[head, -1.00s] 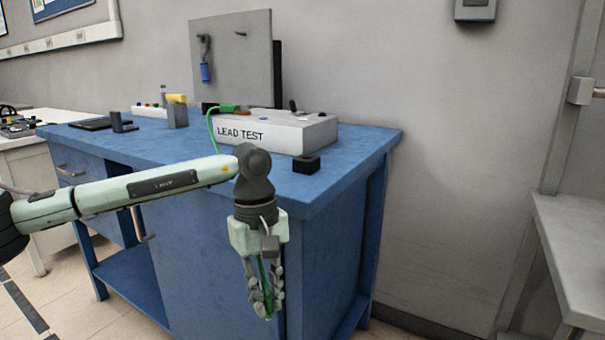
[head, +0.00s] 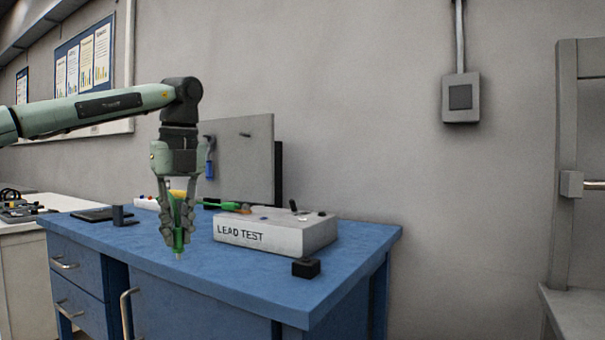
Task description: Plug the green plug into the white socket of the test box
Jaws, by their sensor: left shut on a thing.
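My left gripper (head: 177,232) points straight down in the head view, shut on the green plug (head: 179,242). The plug hangs upright between the fingers, its pale tip downward, in front of the bench top's left-middle part. The test box (head: 262,236), a light grey box marked LEAD TEST, stands on the bench to the right of the gripper, apart from it. A green lead (head: 222,205) runs to an orange-brown piece (head: 244,210) on the box's top left. My right gripper is not in view.
The blue bench (head: 200,273) has clear room in front of the box. A small black block (head: 306,267) sits near its front right edge. A grey upright panel (head: 245,155) stands behind the box. A dark flat item (head: 92,214) lies at the left.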

